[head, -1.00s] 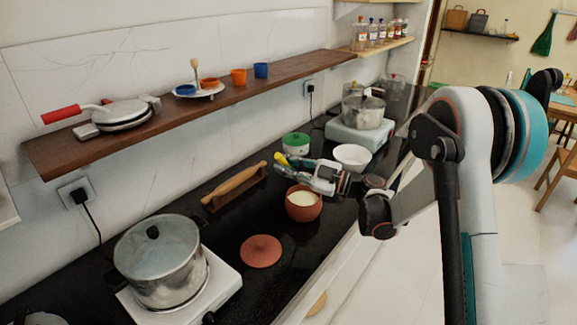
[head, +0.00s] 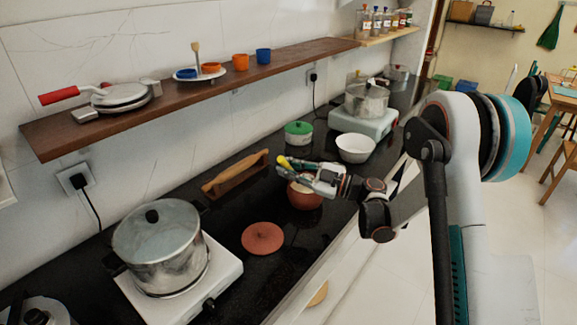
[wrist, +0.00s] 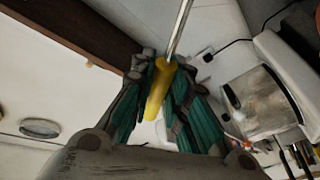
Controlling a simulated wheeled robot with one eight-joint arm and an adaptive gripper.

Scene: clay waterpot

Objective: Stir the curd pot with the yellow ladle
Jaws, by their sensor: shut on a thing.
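The clay curd pot (head: 305,199) stands on the black counter; my gripper hides most of its mouth in the head view. Its flat clay lid (head: 262,238) lies on the counter to the left. My gripper (head: 284,170) is over the pot, its fingers pointing left. The yellow ladle handle (head: 284,161) shows at the fingertips. In the wrist view, my gripper (wrist: 165,85) is shut on the yellow ladle (wrist: 158,92), and its metal shaft runs up out of the picture. The ladle's bowl is not visible, so I cannot tell whether it is in the curd.
A wooden rolling pin (head: 236,172) lies behind on its stand. A large steel pot (head: 160,248) sits on a white stove at the left. A green-lidded pot (head: 298,133) and a white bowl (head: 355,148) stand behind the gripper. A wooden shelf (head: 190,98) runs along the wall.

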